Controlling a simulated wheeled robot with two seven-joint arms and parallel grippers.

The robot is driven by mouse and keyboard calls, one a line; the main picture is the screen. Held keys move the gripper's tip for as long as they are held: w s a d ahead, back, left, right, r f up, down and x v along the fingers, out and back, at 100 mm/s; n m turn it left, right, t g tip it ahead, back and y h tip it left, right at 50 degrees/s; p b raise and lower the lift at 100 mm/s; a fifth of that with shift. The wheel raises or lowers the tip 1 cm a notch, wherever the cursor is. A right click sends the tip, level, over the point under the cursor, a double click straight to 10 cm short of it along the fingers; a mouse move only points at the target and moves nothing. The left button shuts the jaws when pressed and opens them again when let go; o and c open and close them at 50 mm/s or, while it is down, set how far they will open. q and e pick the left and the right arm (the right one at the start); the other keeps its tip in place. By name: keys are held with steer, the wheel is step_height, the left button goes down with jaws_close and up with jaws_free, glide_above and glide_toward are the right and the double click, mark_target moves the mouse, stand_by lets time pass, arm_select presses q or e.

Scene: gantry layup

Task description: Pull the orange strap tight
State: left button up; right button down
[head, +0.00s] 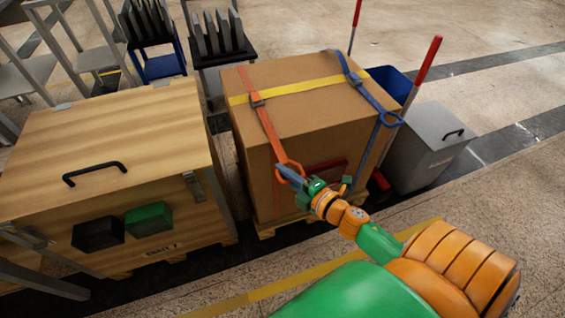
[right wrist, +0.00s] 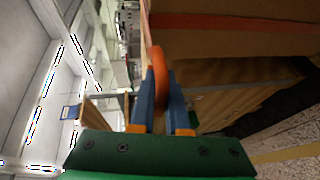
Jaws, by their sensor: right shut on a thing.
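In the right wrist view the orange loop (right wrist: 158,70) stands between the blue fingers (right wrist: 163,108). My left gripper is not in view.
A wooden crate (head: 110,140) stands left. A grey bin (head: 430,140) and a blue bin (head: 392,82) stand right. Open floor lies at the far right.

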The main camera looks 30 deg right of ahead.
steer(key=shift+a+f, duration=0.1)
steer(key=shift+f, duration=0.05)
steer(key=c, duration=0.9)
jaws_free()
steer(key=shift+s, duration=0.1)
steer(key=shift+r, duration=0.2)
steer(key=v, duration=0.7)
steer(key=shift+s, duration=0.1)
